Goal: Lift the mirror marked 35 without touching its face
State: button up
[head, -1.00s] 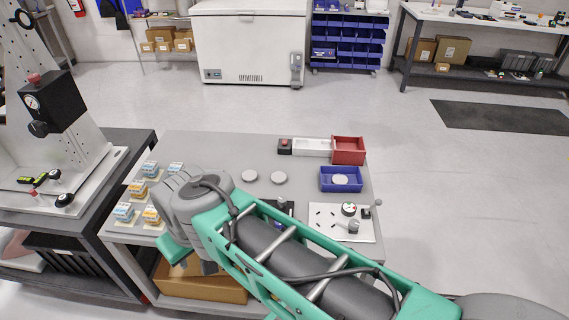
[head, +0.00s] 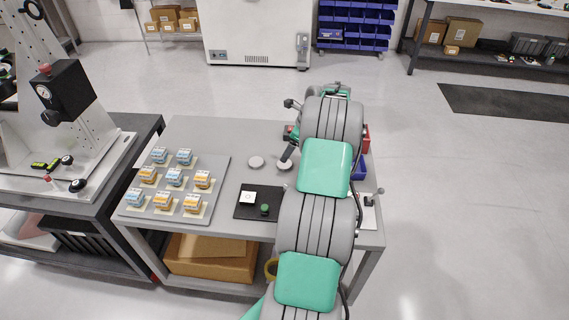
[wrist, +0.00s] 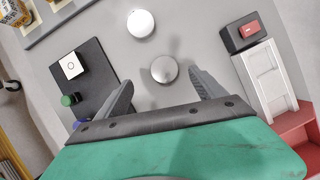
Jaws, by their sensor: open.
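Two round discs, which look like the mirrors, lie flat on the grey table (head: 205,131). One pale disc (head: 256,162) is on the left in the head view and bright at the top of the wrist view (wrist: 141,23). The other disc (head: 284,164) appears greyer in the wrist view (wrist: 164,69), between and beyond my fingertips. No number is readable on either disc. My gripper (wrist: 162,77) is open and empty, its fingers spread wider than this disc. In the head view my arm hides most of the gripper.
A black plate (wrist: 92,82) with a white square and green knob lies left of my gripper. A red-button box (wrist: 243,31), white tray (wrist: 262,78) and red bin (wrist: 302,128) stand to the right. Several small blue and orange boxes sit on a grey mat (head: 217,180).

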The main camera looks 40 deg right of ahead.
aim_at(287, 164)
jog(key=shift+m, duration=0.5)
jog(key=x, duration=0.2)
jog(key=p+x, duration=0.1)
jog(key=x, duration=0.2)
jog(key=s+d+p+x, duration=0.1)
jog(key=x, duration=0.2)
jog(key=shift+d+f, duration=0.1)
jog(key=shift+f, duration=0.3)
jog(key=c, duration=1.6)
